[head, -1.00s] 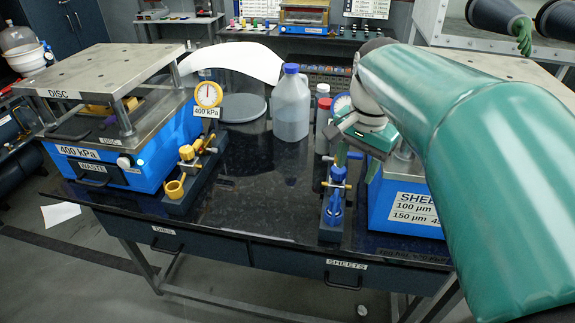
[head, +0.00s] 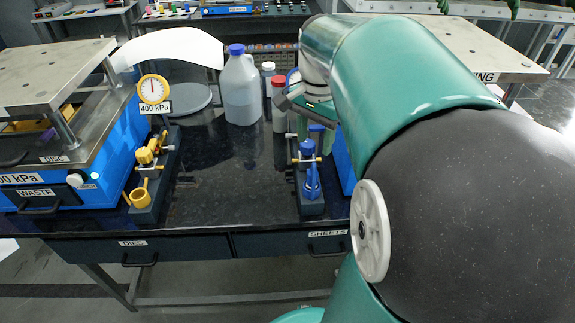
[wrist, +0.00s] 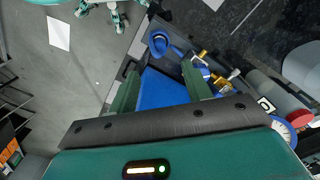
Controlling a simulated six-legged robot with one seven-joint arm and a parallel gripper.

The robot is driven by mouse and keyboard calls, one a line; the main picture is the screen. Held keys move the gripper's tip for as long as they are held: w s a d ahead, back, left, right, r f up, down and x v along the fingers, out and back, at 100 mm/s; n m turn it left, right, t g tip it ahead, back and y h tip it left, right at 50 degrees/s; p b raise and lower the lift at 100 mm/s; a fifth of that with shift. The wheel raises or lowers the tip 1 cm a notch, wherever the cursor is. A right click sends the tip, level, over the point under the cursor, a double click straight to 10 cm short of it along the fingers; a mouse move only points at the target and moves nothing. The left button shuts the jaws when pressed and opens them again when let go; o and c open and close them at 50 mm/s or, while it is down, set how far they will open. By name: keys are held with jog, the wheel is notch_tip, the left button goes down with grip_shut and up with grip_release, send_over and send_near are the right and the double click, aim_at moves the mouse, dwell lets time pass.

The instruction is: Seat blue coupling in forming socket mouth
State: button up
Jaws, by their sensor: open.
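A dark block (head: 312,206) on the right of the bench carries blue parts: an upper blue fitting (head: 308,147) with brass-coloured ends, and a lower blue piece (head: 312,182) near the front. Which is the coupling and which belongs to the socket mouth is hard to tell. In the wrist view a blue ring-shaped mouth (wrist: 158,42) shows beyond the fingers, with brass-coloured parts (wrist: 200,57) to its right. My gripper (wrist: 158,88) is open, its two green fingers apart with nothing held. In the head view it is above and behind the block, its fingertips partly hidden.
A similar block with a yellow fitting (head: 146,152) and yellow cup (head: 139,198) stands left, beside a blue press (head: 95,160). Behind are a blue-capped jug (head: 241,92) and a red-capped bottle (head: 279,105). A blue machine stands close right of my gripper. The middle bench is clear.

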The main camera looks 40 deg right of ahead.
aim_at(313, 168)
jog(key=f, duration=0.5)
jog(key=shift+d+f, duration=0.2)
jog(key=shift+f, duration=0.15)
jog(key=shift+a+f, duration=0.1)
jog(key=shift+f, duration=2.6)
grip_shut()
jog(key=shift+r, duration=0.1)
